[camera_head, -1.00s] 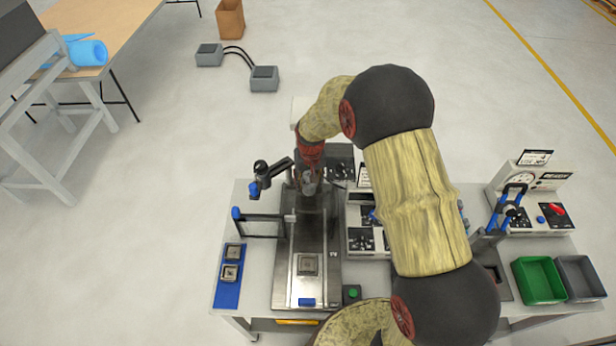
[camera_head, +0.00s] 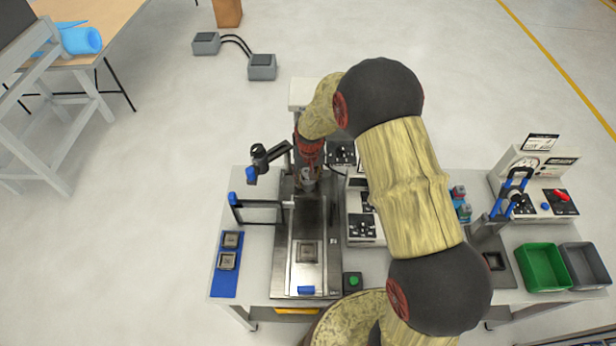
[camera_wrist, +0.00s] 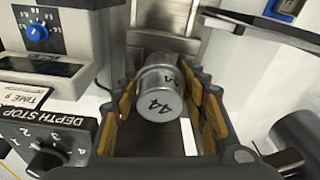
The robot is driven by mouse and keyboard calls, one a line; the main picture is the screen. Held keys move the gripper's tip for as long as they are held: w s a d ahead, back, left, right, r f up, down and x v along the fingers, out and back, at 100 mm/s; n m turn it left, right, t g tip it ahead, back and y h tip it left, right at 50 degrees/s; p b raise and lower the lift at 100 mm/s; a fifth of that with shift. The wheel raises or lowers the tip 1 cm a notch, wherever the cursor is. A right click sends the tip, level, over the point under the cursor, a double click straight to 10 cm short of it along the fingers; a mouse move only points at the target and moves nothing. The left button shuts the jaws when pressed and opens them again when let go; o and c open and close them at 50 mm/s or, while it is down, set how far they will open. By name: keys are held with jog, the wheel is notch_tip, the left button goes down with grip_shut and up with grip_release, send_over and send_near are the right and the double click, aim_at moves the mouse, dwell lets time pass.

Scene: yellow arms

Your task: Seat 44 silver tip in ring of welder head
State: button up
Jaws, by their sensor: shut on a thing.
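The silver tip (camera_wrist: 159,88) is a short metal cylinder marked 44, seen in the wrist view between the yellow-padded fingers of my gripper (camera_wrist: 162,112). My gripper is shut on it, and its marked end faces the camera. In the head view my gripper (camera_head: 307,183) is at the welder's column, above the back of the metal bed (camera_head: 330,262). The welder head and its ring are hidden behind my arm in the head view, and I cannot make out the ring in the wrist view. I cannot tell whether the tip touches anything.
A control box with a blue knob (camera_wrist: 37,32) and a DEPTH STOP panel (camera_wrist: 50,145) stand close left in the wrist view. A blue strip with square parts (camera_head: 225,275) lies left of the bed. Green (camera_head: 542,268) and grey (camera_head: 583,266) bins stand right.

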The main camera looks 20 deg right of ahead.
jog(key=shift+f, duration=0.4)
jog(key=o, duration=1.6)
jog(key=r, duration=0.4)
jog(key=s+r, duration=0.1)
jog(key=r, duration=0.7)
jog(key=shift+s+a, duration=0.1)
jog(key=shift+s, duration=0.15)
